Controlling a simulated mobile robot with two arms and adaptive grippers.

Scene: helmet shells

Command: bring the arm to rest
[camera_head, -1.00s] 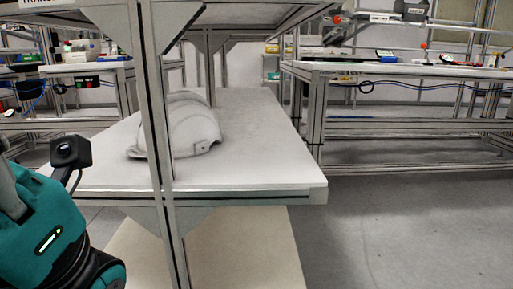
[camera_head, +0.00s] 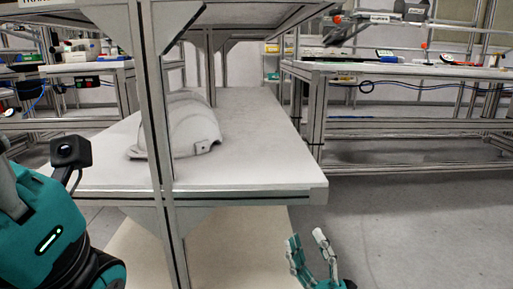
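My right gripper (camera_head: 308,250) shows at the bottom, right of centre, in the head view. Its two fingers point up and stand apart, with nothing between them. It is in front of and below the front edge of the white shelf table (camera_head: 262,150). A white helmet shell (camera_head: 195,130) lies on that table, partly hidden behind an upright post. The gripper is well apart from the shell. My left arm (camera_head: 50,225) fills the lower left corner; its gripper is out of the picture.
A metal frame post (camera_head: 160,130) stands close in front of the table. Workbenches (camera_head: 420,72) with tools and small devices stand at the back right, and another bench (camera_head: 85,66) at the back left. The grey floor (camera_head: 420,230) at the right is clear.

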